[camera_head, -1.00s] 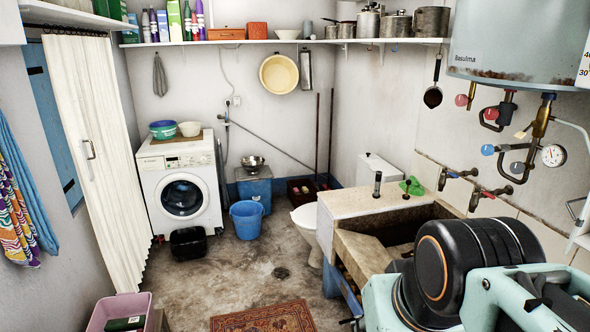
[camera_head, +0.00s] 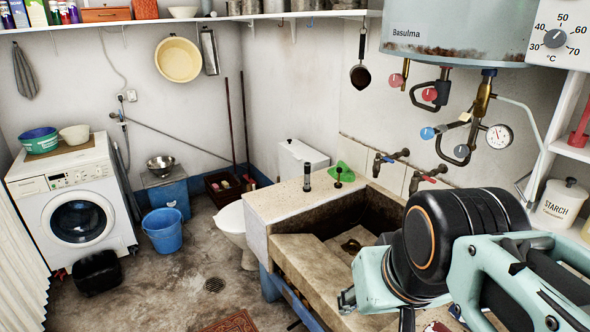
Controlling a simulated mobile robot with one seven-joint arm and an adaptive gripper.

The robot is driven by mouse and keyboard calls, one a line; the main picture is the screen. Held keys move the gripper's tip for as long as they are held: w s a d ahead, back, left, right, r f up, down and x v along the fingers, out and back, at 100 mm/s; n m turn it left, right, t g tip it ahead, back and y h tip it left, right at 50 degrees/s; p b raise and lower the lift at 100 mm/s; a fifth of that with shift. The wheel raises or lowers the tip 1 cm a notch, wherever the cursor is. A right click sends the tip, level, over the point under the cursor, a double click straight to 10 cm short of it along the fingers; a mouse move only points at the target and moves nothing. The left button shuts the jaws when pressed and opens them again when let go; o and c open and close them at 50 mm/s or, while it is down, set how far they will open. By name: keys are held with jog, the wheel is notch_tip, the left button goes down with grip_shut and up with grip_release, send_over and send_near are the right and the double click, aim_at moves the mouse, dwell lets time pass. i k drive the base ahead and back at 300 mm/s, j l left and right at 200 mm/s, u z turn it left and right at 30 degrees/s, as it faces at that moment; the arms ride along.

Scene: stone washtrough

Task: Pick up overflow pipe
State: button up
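A dark upright tube (camera_head: 307,178), which looks like the overflow pipe, stands on the pale back-left ledge of the stone washtrough (camera_head: 268,204). A smaller dark piece with a thin stem (camera_head: 338,178) stands just right of it, in front of a green cloth (camera_head: 346,172). My folded arm, teal and black, fills the lower right and hides the trough's right part. It is well apart from the tube. I cannot make out both fingertips of my gripper, or whether it is open or shut. Nothing held shows.
Two taps (camera_head: 390,159) stick out of the wall above the trough. A boiler (camera_head: 455,30) with valves hangs above. The toilet (camera_head: 234,222) stands left of the trough. A washing machine (camera_head: 75,215), a blue bucket (camera_head: 162,231) and a black tub (camera_head: 97,272) stand further left. The mid floor is clear.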

aim_at(307, 188)
jog(key=z, duration=0.5)
jog(key=i+j, duration=0.2)
jog(key=j, duration=0.15)
jog(key=i+j+z, duration=0.2)
jog(key=i+j, duration=0.15)
jog(key=j, duration=0.35)
jog(key=i+j, duration=0.2)
jog(key=j, duration=0.15)
jog(key=i+j+z, duration=0.1)
jog(key=j, duration=0.25)
jog(key=i+j, duration=0.2)
jog(key=j, duration=0.2)
jog(key=i+j+z, duration=0.1)
jog(key=j, duration=0.25)
jog(key=i+j+z, duration=0.1)
jog(key=i+j, duration=0.25)
jog(key=i+j+z, duration=0.1)
jog(key=j, duration=0.25)
jog(key=i+j+z, duration=0.1)
jog(key=i+j, duration=0.15)
jog(key=j, duration=0.15)
